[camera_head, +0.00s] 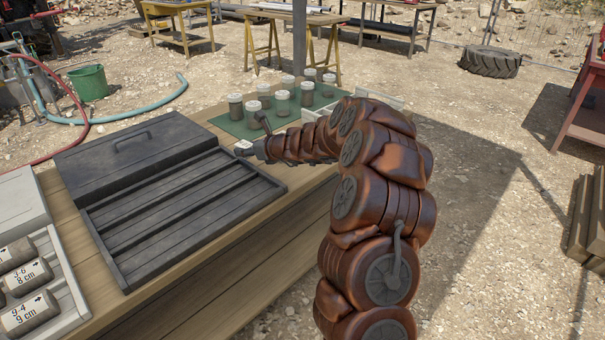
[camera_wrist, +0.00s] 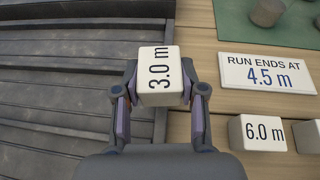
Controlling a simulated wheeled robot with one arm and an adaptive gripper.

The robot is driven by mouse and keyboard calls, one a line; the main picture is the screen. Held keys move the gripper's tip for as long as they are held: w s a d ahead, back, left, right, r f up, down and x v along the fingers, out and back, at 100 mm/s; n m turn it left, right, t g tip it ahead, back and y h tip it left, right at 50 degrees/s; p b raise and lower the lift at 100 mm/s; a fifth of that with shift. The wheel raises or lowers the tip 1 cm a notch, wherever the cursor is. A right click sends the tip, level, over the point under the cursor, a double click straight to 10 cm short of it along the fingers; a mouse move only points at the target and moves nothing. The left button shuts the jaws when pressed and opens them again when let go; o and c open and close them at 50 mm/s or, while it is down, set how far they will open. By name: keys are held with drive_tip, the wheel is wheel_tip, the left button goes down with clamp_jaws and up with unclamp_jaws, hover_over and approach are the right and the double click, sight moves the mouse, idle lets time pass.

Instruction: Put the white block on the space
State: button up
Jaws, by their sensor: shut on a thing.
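My gripper (camera_wrist: 160,95) is shut on a white block (camera_wrist: 157,68) marked "3.0 m", with one finger on each side of it. In the wrist view the block hangs over the right edge of the dark grooved tray (camera_wrist: 60,80). In the head view the white block (camera_head: 243,148) shows small at the end of my arm, beside the tray's far right corner (camera_head: 282,186). Which space is meant cannot be told from these frames. The block's underside and its height above the surface are hidden.
A sign reading "RUN ENDS AT 4.5 m" (camera_wrist: 268,73) and a "6.0 m" block (camera_wrist: 256,133) lie to the right on the wooden table. Several lidded jars (camera_head: 282,103) stand on a green mat (camera_head: 233,127). A grey tray of labelled cores (camera_head: 68,300) is at left.

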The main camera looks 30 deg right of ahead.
drive_tip(key=shift+w+d+f+m+h+b, duration=0.1)
drive_tip(key=shift+w+d+m+h+b, duration=0.25)
drive_tip(key=shift+d+b, duration=0.25)
drive_tip(key=shift+w+d+f+m+h+b, duration=0.1)
drive_tip(key=shift+w+d+m+h+b, duration=0.15)
drive_tip(key=shift+w+d+h+b, duration=0.25)
drive_tip(key=shift+s+d+r, duration=0.15)
drive_tip(key=shift+s+d, duration=0.1)
drive_tip(key=shift+d, duration=0.3)
drive_tip(key=b, duration=0.2)
hover_over(303, 170)
drive_tip(key=shift+f, duration=0.65)
drive_tip(key=shift+f+b, duration=0.5)
drive_tip(key=shift+f, duration=1.25)
drive_tip(key=shift+f, duration=0.15)
drive_tip(key=o, duration=1.1)
